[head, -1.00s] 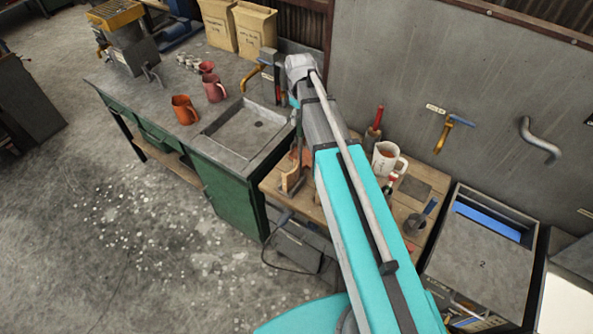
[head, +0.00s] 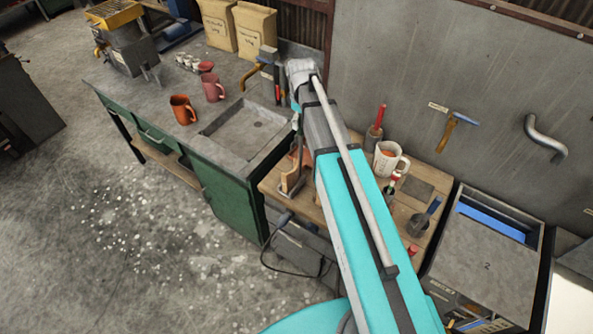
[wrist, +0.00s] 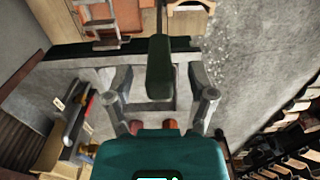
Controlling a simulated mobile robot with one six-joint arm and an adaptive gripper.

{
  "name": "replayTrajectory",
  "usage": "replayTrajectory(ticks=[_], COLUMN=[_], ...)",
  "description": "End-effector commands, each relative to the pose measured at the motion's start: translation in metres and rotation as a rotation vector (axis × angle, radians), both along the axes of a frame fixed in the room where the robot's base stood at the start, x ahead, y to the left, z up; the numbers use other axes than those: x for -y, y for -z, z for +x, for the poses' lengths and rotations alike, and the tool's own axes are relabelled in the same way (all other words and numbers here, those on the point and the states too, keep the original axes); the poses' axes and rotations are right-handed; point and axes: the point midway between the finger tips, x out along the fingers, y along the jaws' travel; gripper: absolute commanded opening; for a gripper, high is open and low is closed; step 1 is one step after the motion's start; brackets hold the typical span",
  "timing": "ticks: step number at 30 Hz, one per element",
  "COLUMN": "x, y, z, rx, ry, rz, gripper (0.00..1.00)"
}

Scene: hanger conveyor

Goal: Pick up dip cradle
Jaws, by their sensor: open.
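An orange piece in a pale metal frame (wrist: 104,18) lies on the bench at the top left of the wrist view. In the head view, my arm hides most of the gripper and the grip.
The grey sink (head: 240,130) is set in the green-fronted counter, with an orange mug (head: 184,110) and a red mug (head: 213,88) beyond it. A white mug (head: 388,158) and a red-handled tool (head: 376,125) stand right of my arm. Open floor lies left.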

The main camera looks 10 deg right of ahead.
Motion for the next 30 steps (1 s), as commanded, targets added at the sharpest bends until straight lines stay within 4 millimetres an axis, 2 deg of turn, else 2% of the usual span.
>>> replayTrajectory(ticks=[3,9,30], x=[0.0,0.0,0.0], y=[0.013,0.023,0.024], z=[0.0,0.0,0.0], rx=[0.0,0.0,0.0], ry=[0.0,0.0,-0.001], rz=[0.0,0.0,0.0], gripper=[0.71,0.71,0.71])
